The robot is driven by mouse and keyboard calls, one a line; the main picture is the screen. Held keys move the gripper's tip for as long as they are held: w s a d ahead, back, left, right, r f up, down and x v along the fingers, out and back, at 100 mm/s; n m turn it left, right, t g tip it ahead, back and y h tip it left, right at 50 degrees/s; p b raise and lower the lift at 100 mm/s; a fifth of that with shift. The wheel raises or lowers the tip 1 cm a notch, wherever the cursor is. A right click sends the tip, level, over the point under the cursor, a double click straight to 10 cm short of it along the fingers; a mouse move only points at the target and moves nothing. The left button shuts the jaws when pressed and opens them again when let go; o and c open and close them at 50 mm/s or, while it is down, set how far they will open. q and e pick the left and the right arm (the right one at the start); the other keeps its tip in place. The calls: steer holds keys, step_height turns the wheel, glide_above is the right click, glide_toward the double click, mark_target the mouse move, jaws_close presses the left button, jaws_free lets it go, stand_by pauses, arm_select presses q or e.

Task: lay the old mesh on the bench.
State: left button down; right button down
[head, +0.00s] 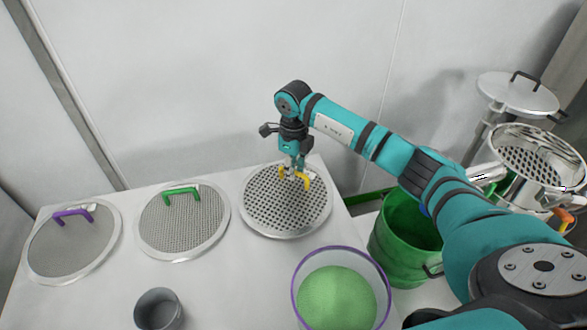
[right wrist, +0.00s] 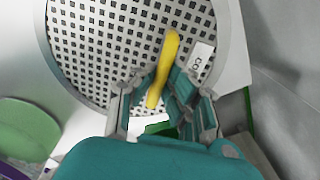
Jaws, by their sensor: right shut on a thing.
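The old mesh (head: 285,210) is a round coarse perforated disc with a metal rim and a yellow handle (head: 303,181). It is level at the right end of the white bench (head: 215,290), and I cannot tell whether it touches the top. My right gripper (head: 295,175) is above it, shut on the yellow handle. In the right wrist view the gripper (right wrist: 158,90) has the handle (right wrist: 168,52) between its fingers, and the mesh (right wrist: 105,45) with a white label fills the upper part. My left gripper is not in view.
A green-handled mesh (head: 182,225) and a purple-handled mesh (head: 70,245) lie to the left. A grey cup (head: 158,310) and a purple-rimmed bowl of green granules (head: 336,300) stand in front. A green bucket (head: 402,240) and steel sieve vessel (head: 535,165) are right.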

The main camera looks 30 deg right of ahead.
steer(key=shift+f+b, duration=0.45)
steer(key=shift+f, duration=0.2)
steer(key=c, duration=1.3)
jaws_free()
steer(key=shift+c, duration=0.2)
step_height(320, 180, up, 12)
steer(key=shift+r, duration=0.1)
